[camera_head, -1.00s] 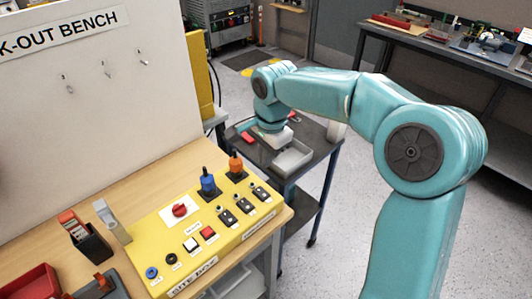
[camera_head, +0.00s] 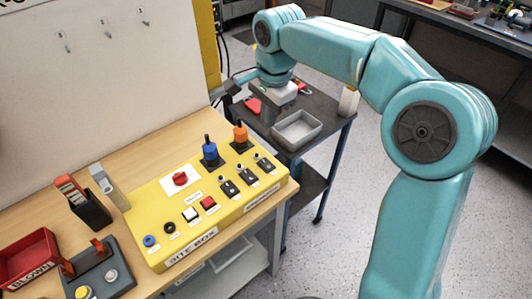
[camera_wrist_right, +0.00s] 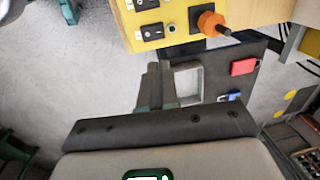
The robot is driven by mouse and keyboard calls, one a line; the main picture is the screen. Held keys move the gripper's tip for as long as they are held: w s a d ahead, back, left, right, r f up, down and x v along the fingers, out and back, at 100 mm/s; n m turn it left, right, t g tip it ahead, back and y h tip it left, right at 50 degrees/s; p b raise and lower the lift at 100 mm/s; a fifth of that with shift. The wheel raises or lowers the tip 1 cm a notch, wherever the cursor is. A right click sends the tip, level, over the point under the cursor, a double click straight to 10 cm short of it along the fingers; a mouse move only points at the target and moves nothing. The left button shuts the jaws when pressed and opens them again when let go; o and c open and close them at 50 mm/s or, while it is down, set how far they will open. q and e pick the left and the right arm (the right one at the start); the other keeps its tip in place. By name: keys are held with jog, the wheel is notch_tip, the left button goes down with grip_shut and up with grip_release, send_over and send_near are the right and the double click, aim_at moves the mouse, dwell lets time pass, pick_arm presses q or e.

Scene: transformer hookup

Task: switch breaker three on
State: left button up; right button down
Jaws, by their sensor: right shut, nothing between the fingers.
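The yellow site box (camera_head: 150,205) sits on the wooden bench. It carries several black breaker switches near its right end: one (camera_head: 228,187), another (camera_head: 247,177) and a third (camera_head: 265,165). Their number labels are too small to read, so I cannot tell which is breaker three. In the right wrist view, black switches (camera_wrist_right: 151,31) show at the top on the yellow box. My right gripper (camera_head: 235,83) is beyond the box, near the cart, apart from the switches; its shut, empty fingers (camera_wrist_right: 153,72) point toward the box in the wrist view. My left gripper is not in view.
A blue knob (camera_head: 210,152) and an orange knob (camera_head: 240,136) stand behind the switches. A dark cart (camera_head: 335,125) beside the bench holds a grey tray (camera_head: 297,129) and red items. A black holder (camera_head: 91,212) and red bin (camera_head: 28,256) stand left.

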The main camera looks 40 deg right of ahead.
send_near(263, 161)
jog(key=f, duration=0.4)
jog(key=w+f, duration=0.1)
jog(key=f, duration=0.1)
jog(key=shift+f, duration=0.4)
jog(key=shift+w+f+b, duration=0.1)
jog(key=shift+f+b, duration=0.4)
jog(key=shift+b, duration=0.1)
jog(key=shift+a+r, duration=0.1)
jog(key=shift+r, duration=0.15)
jog(key=shift+f, duration=0.1)
